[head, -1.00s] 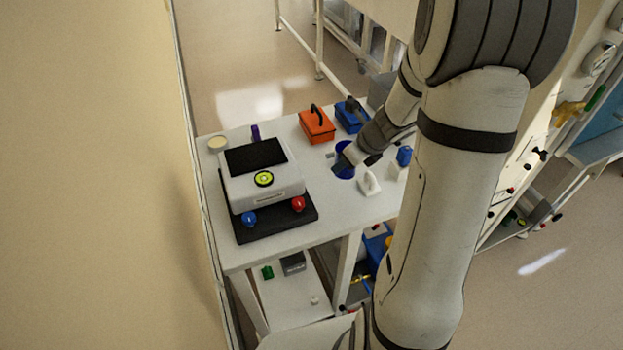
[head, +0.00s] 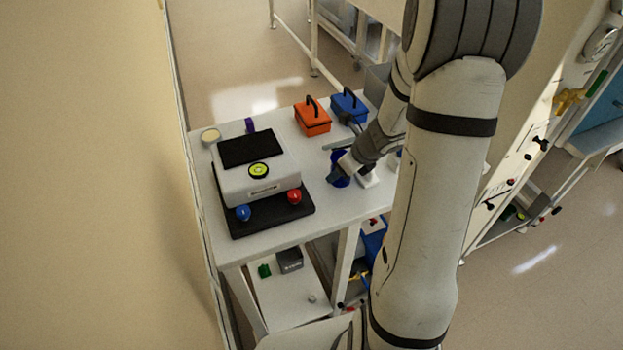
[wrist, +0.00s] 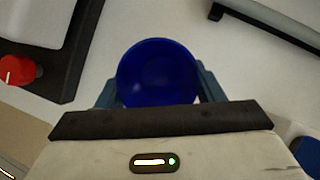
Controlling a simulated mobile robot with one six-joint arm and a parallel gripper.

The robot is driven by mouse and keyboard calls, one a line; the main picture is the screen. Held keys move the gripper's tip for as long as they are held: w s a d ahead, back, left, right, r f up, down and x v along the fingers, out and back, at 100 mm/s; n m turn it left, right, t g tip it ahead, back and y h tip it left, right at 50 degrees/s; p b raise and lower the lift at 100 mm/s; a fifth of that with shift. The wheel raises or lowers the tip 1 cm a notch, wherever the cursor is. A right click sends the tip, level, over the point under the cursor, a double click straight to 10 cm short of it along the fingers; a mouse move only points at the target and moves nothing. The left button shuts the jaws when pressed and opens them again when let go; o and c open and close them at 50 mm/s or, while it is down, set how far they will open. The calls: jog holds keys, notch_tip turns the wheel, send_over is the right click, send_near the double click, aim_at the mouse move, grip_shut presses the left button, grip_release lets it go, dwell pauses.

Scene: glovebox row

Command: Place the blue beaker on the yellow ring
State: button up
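The blue beaker (head: 341,183) is at the right part of the white table, partly covered by my gripper (head: 339,170). In the wrist view the beaker (wrist: 158,72) is seen from above, its round mouth open, between the two grey-blue fingers of my gripper (wrist: 158,90). The fingers press close against its sides. Whether its base clears the table is hard to tell.
The device has a black base, a blue knob (head: 243,212) and a red knob (head: 294,195). An orange case (head: 312,120) and a blue case (head: 348,107) stand behind. A white piece (head: 368,181) is just right of the beaker. A pale round dish (head: 210,136) is at the back left.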

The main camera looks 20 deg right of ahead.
jog(key=shift+o, duration=1.3)
